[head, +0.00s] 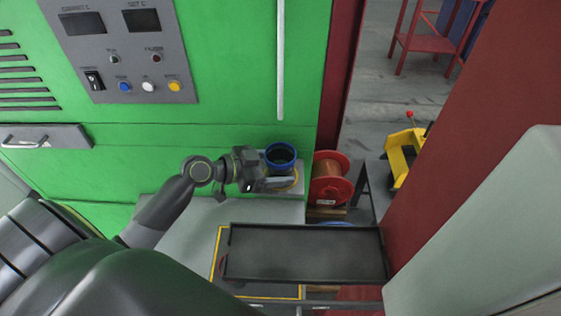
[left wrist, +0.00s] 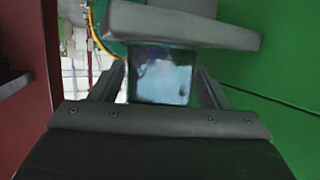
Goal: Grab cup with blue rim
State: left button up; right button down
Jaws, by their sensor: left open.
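The cup with the blue rim (head: 280,154) shows in the head view by the green machine front, with its dark opening facing up. My left gripper (head: 280,183) is open and reaches in from the left, right beside the cup's near side. In the head view its fingers overlap the cup's lower part, so I cannot tell whether they touch it. In the left wrist view the two fingers (left wrist: 162,88) stand apart. A square, glossy face with bluish-white patches (left wrist: 162,75) shows between them; I cannot tell what it is. My right gripper is not in view.
A grey ledge (head: 240,211) runs along the green machine (head: 230,60). A black tray (head: 305,253) lies in front. A red spool (head: 331,180) stands right of the cup. Dark red posts (head: 452,125) border the gap. A grey slab (left wrist: 180,25) crosses the wrist view.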

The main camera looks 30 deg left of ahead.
pick_arm(q)
jog(key=shift+w+d+f, duration=0.2)
jog(key=shift+w+d, duration=0.2)
jog(key=shift+w, duration=0.05)
jog(key=c, duration=0.9)
